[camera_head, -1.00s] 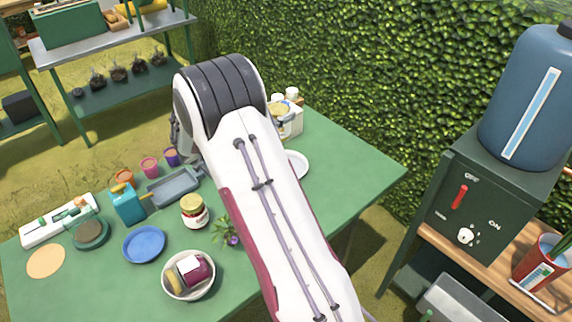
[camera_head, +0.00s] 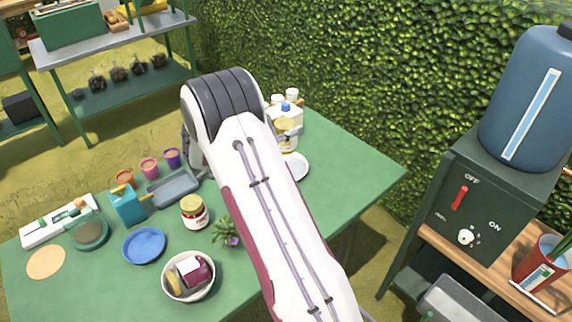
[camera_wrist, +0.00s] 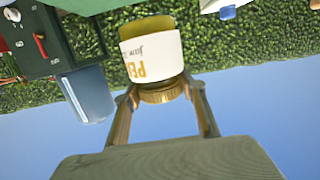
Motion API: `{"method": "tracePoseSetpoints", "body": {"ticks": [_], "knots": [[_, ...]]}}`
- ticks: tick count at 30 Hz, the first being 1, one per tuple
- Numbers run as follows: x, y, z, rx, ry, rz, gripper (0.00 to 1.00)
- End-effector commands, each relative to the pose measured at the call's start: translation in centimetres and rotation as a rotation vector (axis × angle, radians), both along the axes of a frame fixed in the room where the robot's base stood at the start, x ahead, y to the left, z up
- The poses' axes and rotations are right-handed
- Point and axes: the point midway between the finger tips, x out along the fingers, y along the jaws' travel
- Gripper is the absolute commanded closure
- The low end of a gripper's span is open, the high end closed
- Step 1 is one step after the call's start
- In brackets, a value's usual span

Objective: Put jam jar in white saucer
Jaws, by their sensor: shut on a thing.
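My gripper (camera_wrist: 163,92) is shut on a jam jar (camera_wrist: 152,52) with yellow contents, a gold lid and a white label reading partly "PE" and "jam". The jar appears upside down in the wrist view. In the head view the held jar (camera_head: 282,128) shows just right of my arm, in front of a white jug, above the white saucer in the picture. The white saucer (camera_head: 296,165) lies on the green table, its left part hidden by my arm. It looks empty where visible. Another jam jar (camera_head: 194,214), with red contents, stands left of my arm.
The white jug (camera_head: 289,113) with a blue cap stands at the table's back. A grey tray (camera_head: 174,187), blue plate (camera_head: 145,245), filled white bowl (camera_head: 188,290) and small plant (camera_head: 228,234) lie left. The table (camera_head: 350,170) is clear right of the saucer.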

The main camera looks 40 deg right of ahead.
Motion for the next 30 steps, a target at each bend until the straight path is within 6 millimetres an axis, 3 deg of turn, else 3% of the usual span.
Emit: {"method": "tracePoseSetpoints", "body": {"ticks": [5,19,30], "knots": [[0.0,0.0,-0.6,-0.002,0.000,0.000,0.96],[0.0,0.0,-5.6,-0.002,0.000,0.000,0.96],[0.0,0.0,-6.1,-0.002,-0.002,0.000,0.96]]}}
